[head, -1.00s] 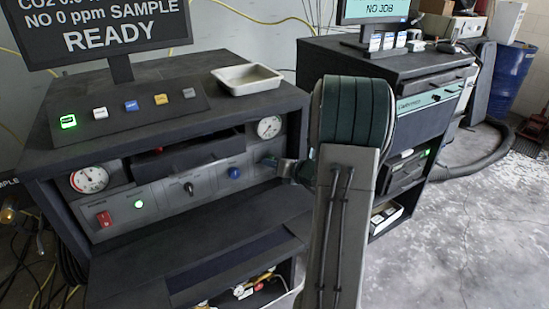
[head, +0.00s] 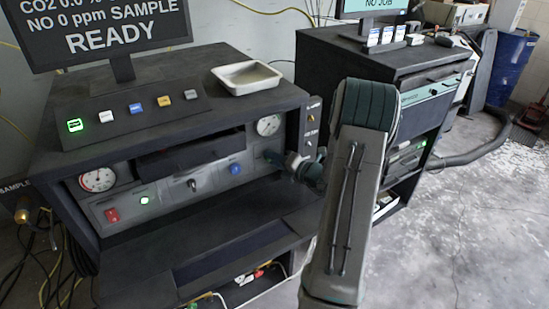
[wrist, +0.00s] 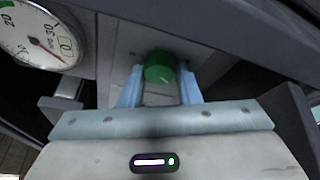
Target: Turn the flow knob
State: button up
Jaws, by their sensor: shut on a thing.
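A round green knob (wrist: 159,67) with a pale pointer mark sits on the grey panel in the wrist view. The blue fingers of my gripper (wrist: 160,88) stand on either side of it and are shut on it.
The panel also has a left gauge (head: 97,179), a red switch (head: 112,215), a black knob (head: 192,184) and a blue knob (head: 235,169). A shelf (head: 215,235) juts out below it. A white tray (head: 246,77) lies on top. A second cabinet (head: 335,75) stands to the right.

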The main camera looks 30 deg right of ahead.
aim_at(266, 147)
dwell(0.4)
jog(key=o, duration=1)
notch_tip(266, 147, up, 4)
jog(key=shift+w+d+f, duration=0.1)
jog(key=shift+f, duration=0.1)
jog(key=s+d+r, duration=0.2)
jog(key=s, duration=0.1)
jog(key=s+d+r, duration=0.2)
jog(key=s+r, duration=0.1)
jog(key=s+d+r, duration=0.2)
jog(key=s, duration=0.1)
jog(key=shift+s+d+r, duration=0.2)
jog(key=shift+s+d, duration=0.05)
jog(key=shift+d, duration=0.15)
